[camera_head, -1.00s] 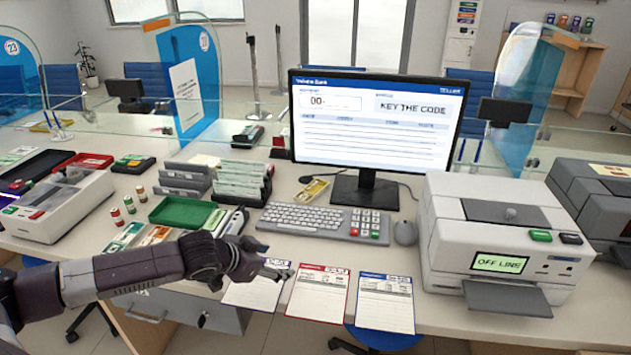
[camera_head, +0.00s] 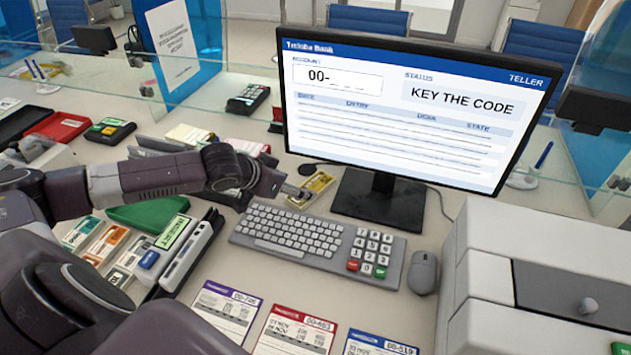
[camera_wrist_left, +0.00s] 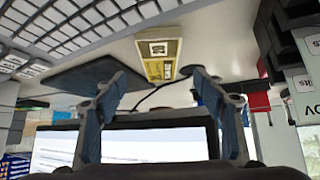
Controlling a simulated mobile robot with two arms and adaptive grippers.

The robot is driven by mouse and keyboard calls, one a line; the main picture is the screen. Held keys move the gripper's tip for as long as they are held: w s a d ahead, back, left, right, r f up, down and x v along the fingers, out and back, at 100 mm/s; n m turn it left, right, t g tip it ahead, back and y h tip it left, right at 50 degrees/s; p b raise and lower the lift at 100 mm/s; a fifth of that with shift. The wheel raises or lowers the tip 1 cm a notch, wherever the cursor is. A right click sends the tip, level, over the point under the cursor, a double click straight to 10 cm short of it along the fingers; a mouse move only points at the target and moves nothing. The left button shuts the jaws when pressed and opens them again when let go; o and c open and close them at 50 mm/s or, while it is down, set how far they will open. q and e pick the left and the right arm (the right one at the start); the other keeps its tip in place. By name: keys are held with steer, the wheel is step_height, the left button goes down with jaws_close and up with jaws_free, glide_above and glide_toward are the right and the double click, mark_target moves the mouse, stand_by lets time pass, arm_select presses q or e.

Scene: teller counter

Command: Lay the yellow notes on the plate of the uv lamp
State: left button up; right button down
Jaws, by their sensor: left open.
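The yellow notes (camera_head: 312,188) lie as a small bundle on the counter, behind the keyboard and left of the monitor's foot. In the left wrist view the yellow notes (camera_wrist_left: 158,55) appear ahead, between and beyond the fingertips. My left gripper (camera_head: 296,193) is just left of the notes in the head view. In the left wrist view its two fingers (camera_wrist_left: 160,76) are spread apart with nothing between them. I cannot make out the uv lamp or its plate for certain now. My right gripper is not in view.
The monitor (camera_head: 400,105) stands right behind the notes, with its dark foot (camera_head: 365,205) close beside them. The keyboard (camera_head: 290,232) and mouse (camera_head: 423,272) lie in front. A green tray (camera_head: 148,212) is at the left, partly under my arm. A glass screen runs behind.

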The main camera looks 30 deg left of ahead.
mark_target(311, 187)
arm_select(q)
steer(key=shift+w+d+f, duration=0.15)
steer(key=shift+w+f, duration=0.2)
steer(key=shift+f, duration=0.1)
steer(key=shift+w+f, duration=0.2)
steer(key=shift+w, duration=0.05)
steer(key=shift+w+f, duration=0.25)
steer(key=shift+w, duration=0.05)
steer(key=x, duration=0.3)
steer(key=shift+w+p, duration=0.3)
steer(key=shift+p, duration=0.05)
steer(key=shift+w+d+f, duration=0.1)
steer(key=shift+w+f, duration=0.3)
steer(key=shift+f, duration=0.05)
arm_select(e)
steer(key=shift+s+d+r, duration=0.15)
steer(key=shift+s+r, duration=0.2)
arm_select(q)
steer(key=shift+c, duration=0.2)
steer(key=c, duration=1.4)
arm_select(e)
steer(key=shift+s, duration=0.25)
